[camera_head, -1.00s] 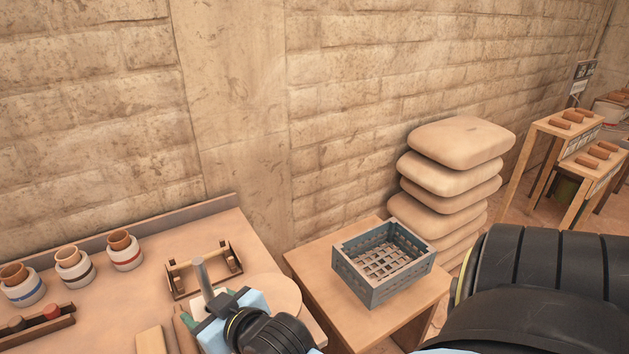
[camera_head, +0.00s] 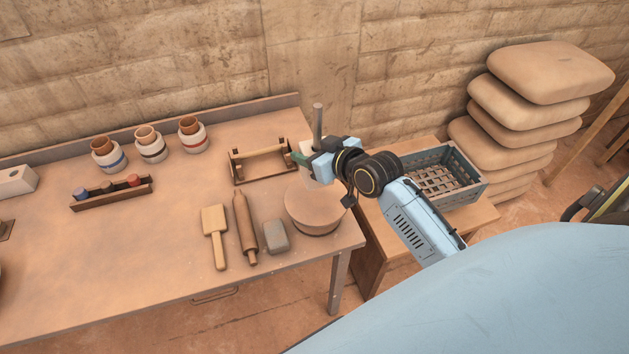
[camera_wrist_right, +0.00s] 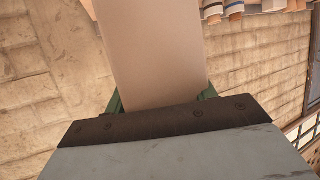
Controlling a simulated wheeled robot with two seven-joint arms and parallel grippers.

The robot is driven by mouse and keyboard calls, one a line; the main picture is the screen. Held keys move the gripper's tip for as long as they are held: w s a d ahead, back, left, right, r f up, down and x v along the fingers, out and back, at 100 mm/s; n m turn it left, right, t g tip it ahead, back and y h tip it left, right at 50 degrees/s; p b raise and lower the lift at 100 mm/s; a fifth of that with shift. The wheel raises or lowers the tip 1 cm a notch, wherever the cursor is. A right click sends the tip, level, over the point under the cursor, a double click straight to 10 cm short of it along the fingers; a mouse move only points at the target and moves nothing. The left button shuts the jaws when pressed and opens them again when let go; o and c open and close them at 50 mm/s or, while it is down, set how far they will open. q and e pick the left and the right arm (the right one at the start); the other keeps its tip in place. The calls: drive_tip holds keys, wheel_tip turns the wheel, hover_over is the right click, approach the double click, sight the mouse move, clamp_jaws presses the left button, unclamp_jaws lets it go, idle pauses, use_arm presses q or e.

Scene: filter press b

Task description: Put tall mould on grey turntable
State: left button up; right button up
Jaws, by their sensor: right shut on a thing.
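The tall mould is a pale, straight-sided body that fills the upper middle of the right wrist view (camera_wrist_right: 150,55). My right gripper (camera_head: 308,160) is shut on it. In the head view the mould is mostly hidden by the gripper, and a grey upright post (camera_head: 317,120) sticks up there. The turntable is a round disc (camera_head: 313,207) on a darker base at the table's right front corner; it looks tan-grey and its top is bare. The gripper and mould appear above and behind the disc; the height of the gap is unclear. My left gripper is not in view.
A wooden rack (camera_head: 262,163) stands left of the gripper. A paddle (camera_head: 214,235), a rolling pin (camera_head: 245,230) and a grey block (camera_head: 276,237) lie left of the turntable. A grey crate (camera_head: 465,190) stands on a side table at right. Several jars stand at the back.

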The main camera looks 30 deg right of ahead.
drive_tip(key=shift+f+b, duration=0.55)
drive_tip(key=shift+f, duration=3.05)
drive_tip(key=o, duration=1.2)
drive_tip(key=shift+f, duration=0.2)
drive_tip(key=shift+o, duration=0.2)
drive_tip(key=shift+s+r, duration=0.2)
drive_tip(key=p+v, duration=0.1)
drive_tip(key=v, duration=1)
drive_tip(key=shift+s+r, duration=0.2)
drive_tip(key=shift+s, duration=0.1)
drive_tip(key=shift+a, duration=0.15)
